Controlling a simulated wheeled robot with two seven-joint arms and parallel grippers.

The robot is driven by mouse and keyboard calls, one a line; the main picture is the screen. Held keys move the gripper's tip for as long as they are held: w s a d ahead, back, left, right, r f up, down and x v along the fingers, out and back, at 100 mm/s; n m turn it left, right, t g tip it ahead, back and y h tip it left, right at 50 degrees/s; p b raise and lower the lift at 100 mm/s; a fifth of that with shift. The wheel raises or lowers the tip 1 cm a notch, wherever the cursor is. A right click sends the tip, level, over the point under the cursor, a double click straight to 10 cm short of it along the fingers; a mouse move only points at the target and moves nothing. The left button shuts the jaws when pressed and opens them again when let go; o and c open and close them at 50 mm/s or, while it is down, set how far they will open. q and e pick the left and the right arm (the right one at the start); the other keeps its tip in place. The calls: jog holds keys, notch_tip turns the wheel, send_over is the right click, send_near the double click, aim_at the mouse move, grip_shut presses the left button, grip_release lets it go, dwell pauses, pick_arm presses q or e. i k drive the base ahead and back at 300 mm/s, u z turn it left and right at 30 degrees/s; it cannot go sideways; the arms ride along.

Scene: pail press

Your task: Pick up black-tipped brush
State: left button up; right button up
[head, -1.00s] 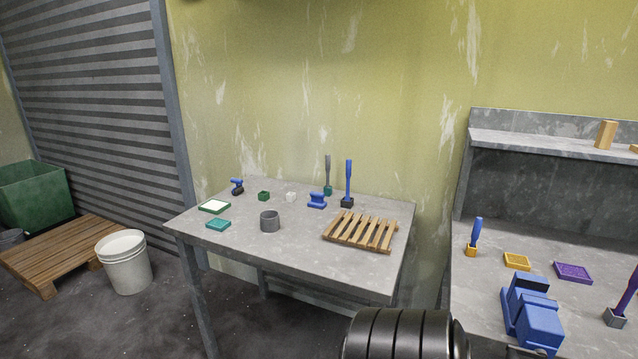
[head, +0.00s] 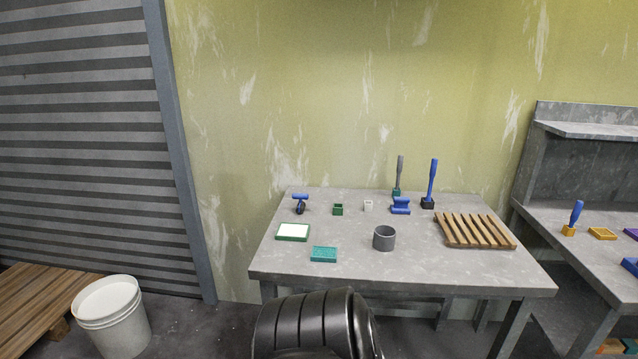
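A tall blue-handled brush with a black block at its foot (head: 431,184) stands upright at the back right of the grey table. To its left stands a grey-handled brush with a teal foot (head: 399,176). A small blue item with a black lower part (head: 300,203) is at the back left of the same table; its exact kind is too small to tell. A blue-handled brush with an orange foot (head: 575,217) stands on the bench at right. Neither of my grippers can be made out; only a black part of mine shows at the bottom middle.
The grey table (head: 350,268) also holds a wooden slatted rack (head: 474,231), a grey cup (head: 384,238), a white-topped green tray (head: 293,232), a teal tray (head: 324,254), and small blocks. A white bucket (head: 112,315) stands on the floor at left, beside a wooden pallet (head: 35,300).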

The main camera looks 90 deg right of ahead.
aim_at(433, 161)
jog(key=i, duration=0.75)
jog(key=z, duration=4.25)
